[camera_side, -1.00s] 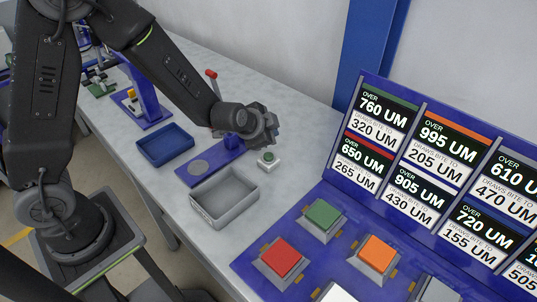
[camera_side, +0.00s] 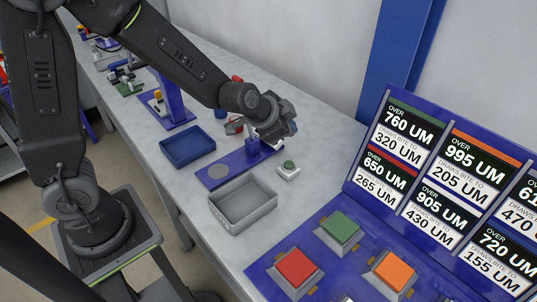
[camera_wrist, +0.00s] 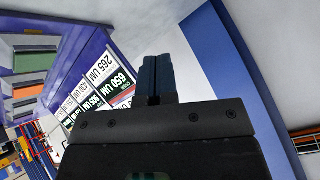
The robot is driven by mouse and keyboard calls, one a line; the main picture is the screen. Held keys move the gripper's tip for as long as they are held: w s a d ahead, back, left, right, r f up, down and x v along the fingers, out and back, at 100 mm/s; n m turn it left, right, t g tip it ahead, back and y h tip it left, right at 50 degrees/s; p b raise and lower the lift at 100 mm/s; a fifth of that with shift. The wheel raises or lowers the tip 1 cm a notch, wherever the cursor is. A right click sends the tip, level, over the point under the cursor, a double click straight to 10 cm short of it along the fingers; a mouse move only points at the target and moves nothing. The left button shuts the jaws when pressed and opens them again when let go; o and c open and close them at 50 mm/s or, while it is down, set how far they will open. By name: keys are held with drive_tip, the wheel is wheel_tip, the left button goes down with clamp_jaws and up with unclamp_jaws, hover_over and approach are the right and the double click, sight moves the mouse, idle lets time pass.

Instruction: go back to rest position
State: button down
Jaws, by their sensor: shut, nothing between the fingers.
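My gripper (camera_side: 287,127) is held up over the bench, above and behind the small green button box (camera_side: 288,169) in the side view. In the wrist view its two dark blue fingers (camera_wrist: 158,78) are shut together with nothing between them. They point toward the grey wall and the blue post. My wrist hides part of the blue stand (camera_side: 243,158) with the round grey disc.
On the bench are an empty grey tray (camera_side: 238,219) and an empty blue tray (camera_side: 165,147). The blue console with green (camera_side: 340,229), red (camera_side: 296,268) and orange (camera_side: 393,271) buttons and the number board (camera_side: 447,172) stand at right. A blue post (camera_side: 403,60) rises behind.

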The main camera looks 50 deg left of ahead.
drive_tip(key=s+a+r+n+g, duration=0.1)
drive_tip(key=s+a+r+n, duration=0.1)
drive_tip(key=s+r, duration=0.4)
drive_tip(key=s+a+r+n+g, duration=0.2)
drive_tip(key=s+r+n, duration=0.2)
drive_tip(key=s, duration=1.3)
drive_tip(key=shift+r+n, duration=0.3)
drive_tip(key=shift+r, duration=0.55)
